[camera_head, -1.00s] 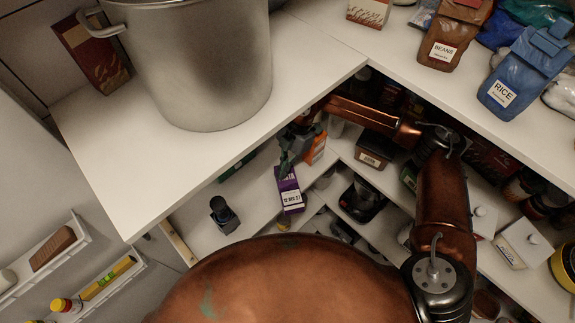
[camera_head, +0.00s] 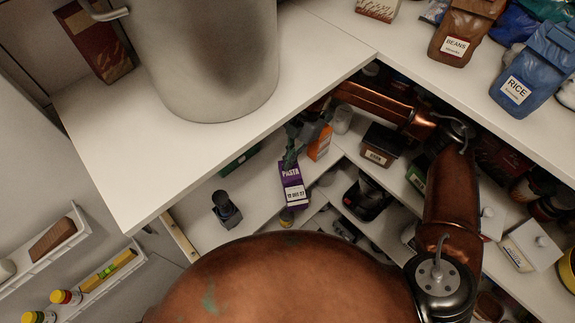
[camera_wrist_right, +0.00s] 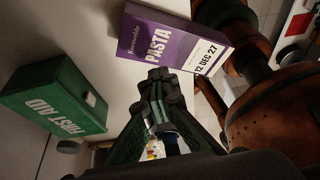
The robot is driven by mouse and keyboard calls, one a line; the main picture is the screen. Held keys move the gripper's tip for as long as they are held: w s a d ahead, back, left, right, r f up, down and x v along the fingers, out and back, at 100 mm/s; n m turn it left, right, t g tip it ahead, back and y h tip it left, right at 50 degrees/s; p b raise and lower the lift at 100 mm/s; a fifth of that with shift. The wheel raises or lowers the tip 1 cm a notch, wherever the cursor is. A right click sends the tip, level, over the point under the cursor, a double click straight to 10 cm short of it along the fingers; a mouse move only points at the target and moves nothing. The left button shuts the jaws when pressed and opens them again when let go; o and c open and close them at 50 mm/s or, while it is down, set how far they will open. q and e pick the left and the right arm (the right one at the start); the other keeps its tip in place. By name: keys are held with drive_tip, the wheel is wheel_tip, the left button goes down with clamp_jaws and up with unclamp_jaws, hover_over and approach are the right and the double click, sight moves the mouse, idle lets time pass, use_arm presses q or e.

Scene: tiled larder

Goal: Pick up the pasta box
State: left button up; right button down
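The pasta box (camera_head: 292,187) is purple with a white date label. It stands on the white shelf below the counter in the head view. In the right wrist view the pasta box (camera_wrist_right: 178,42) lies just beyond the fingertips, its printed face showing. My right gripper (camera_head: 290,156), dark green and black, is at the box's upper end in the head view. In the wrist view the right gripper (camera_wrist_right: 160,80) has its fingers together with nothing seen between them. Whether the tips touch the box is unclear. My left gripper is not in view.
A green first-aid box (camera_wrist_right: 55,97) is left of the fingers in the wrist view. The counter with a large pot (camera_head: 215,60) overhangs the shelf.

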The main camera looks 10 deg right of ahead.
drive_tip(key=s+d+b, duration=0.3)
drive_tip(key=s+d, duration=0.6)
drive_tip(key=s, duration=0.5)
drive_tip(key=shift+s+d, duration=0.25)
drive_tip(key=shift+d, duration=0.05)
drive_tip(key=c, duration=2.6)
unclamp_jaws()
drive_tip(key=shift+f, duration=0.1)
drive_tip(key=o, duration=2)
drive_tip(key=shift+o, duration=0.2)
